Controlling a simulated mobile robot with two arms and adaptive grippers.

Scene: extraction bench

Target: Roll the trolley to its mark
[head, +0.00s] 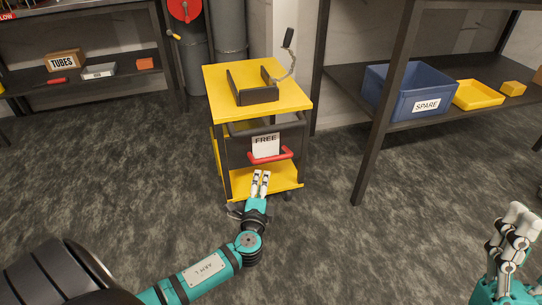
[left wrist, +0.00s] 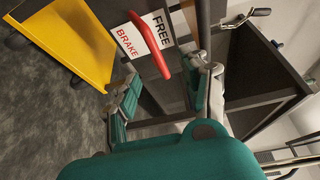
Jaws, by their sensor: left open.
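The trolley (head: 290,98) stands upright on the grey floor, with a yellow top, dark frame and yellow lower shelf. A red lever (head: 271,155) sticks out of its front beside a white card (head: 264,141) reading FREE; in the left wrist view the card (left wrist: 145,36) also reads BRAKE. My left gripper (head: 261,175) is open and empty, just below and in front of the lever. In the left wrist view the lever (left wrist: 160,52) lies ahead between the finger lines, apart from them. My right gripper (head: 515,225) is at the lower right, away from the trolley. No floor mark is visible.
A dark rack stands right of the trolley, holding a blue SPARE bin (head: 408,90) and a yellow tray (head: 478,95); its upright (head: 385,105) reaches the floor. Shelving with a TUBES box (head: 65,60) is at the back left. Floor left of the trolley is clear.

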